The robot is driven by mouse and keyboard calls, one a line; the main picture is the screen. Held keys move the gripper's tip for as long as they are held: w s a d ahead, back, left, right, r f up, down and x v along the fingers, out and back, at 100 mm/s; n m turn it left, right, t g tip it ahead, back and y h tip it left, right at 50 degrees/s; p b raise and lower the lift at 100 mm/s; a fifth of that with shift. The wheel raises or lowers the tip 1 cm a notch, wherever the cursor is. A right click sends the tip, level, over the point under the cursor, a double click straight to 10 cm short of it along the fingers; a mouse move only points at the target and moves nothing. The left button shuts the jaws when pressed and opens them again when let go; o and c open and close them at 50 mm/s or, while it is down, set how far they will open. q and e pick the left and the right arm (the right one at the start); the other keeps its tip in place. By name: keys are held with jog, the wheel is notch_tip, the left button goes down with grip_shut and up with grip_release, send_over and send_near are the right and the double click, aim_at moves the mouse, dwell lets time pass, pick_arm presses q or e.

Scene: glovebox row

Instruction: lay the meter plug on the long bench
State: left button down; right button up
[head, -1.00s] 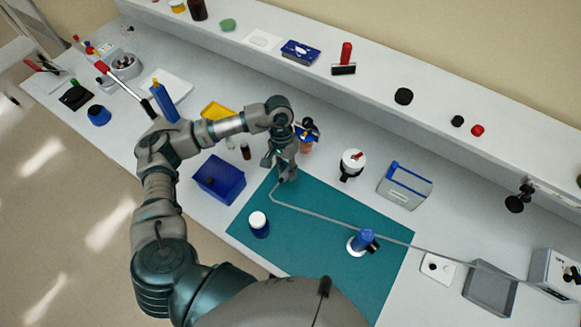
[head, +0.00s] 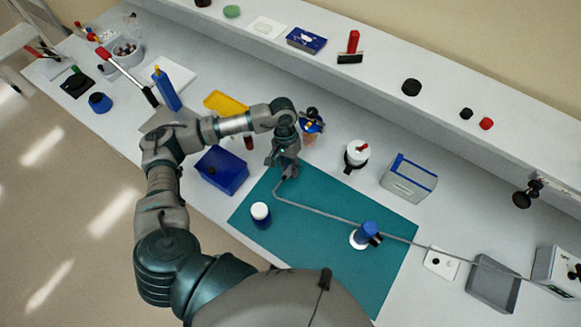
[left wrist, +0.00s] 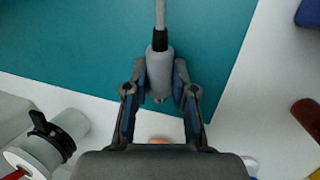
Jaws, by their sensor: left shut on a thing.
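The grey meter plug (left wrist: 159,72) is held between the two fingers of my left gripper (left wrist: 159,88), with its cable running away from its far end. In the head view my left gripper (head: 284,168) is near the back left corner of the teal mat, and the plug's end (head: 282,184) shows below it. The cable runs right across the mat to the meter box (head: 555,272). The long bench (head: 445,222) is the pale surface under the mat. I cannot tell whether the plug touches the mat. My right gripper is out of view.
Near the gripper are a blue bin (head: 221,171), a white-lidded blue jar (head: 261,215), a white-and-black pot (head: 356,155) and a grey-blue box (head: 409,179). The mat's front middle is clear.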

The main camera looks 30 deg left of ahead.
pick_arm(q)
jog(key=shift+a, duration=0.1)
jog(key=c, duration=0.9)
grip_release()
jog(key=v, duration=1.2)
jog(key=shift+f, duration=0.1)
